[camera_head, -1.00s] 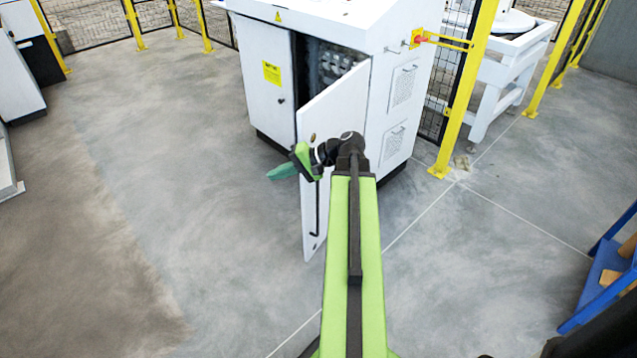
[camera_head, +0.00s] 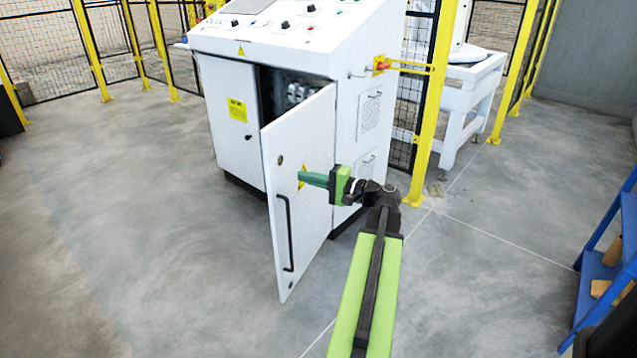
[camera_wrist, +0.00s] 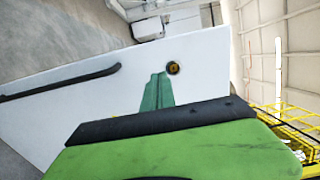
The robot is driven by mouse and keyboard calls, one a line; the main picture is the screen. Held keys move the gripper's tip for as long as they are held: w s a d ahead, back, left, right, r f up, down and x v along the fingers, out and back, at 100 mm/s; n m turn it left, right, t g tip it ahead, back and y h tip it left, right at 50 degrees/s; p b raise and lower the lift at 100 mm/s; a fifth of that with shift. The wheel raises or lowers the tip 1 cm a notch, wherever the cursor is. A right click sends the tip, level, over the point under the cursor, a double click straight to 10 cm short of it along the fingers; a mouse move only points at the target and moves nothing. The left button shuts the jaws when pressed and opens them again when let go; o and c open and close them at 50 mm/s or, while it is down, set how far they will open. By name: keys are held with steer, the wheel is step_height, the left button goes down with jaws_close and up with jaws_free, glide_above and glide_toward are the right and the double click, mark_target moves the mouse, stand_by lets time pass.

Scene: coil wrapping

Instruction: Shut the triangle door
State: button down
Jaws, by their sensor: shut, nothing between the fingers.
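The triangle door (camera_head: 302,190) is a white cabinet door with a yellow triangle sticker, a black handle (camera_head: 287,232) and a small round lock. It stands ajar, swung out toward me from the white control cabinet (camera_head: 345,130). My gripper (camera_head: 303,178) has green fingers that are shut and empty. In the head view the fingertips overlap the door's outer face by the sticker; I cannot tell whether they touch.
A second cabinet door (camera_head: 232,115) with a yellow label is shut on the left. A yellow fence post (camera_head: 433,110) and a white machine stand (camera_head: 460,95) stand at the right. A blue shelf (camera_head: 610,250) is at the right edge. The floor left of the door is clear.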

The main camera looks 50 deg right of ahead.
mark_target(279, 170)
steer(key=w, duration=0.4)
steer(key=w+a, duration=0.1)
steer(key=w, duration=0.1)
steer(key=shift+w+a, duration=0.1)
steer(key=shift+w, duration=0.15)
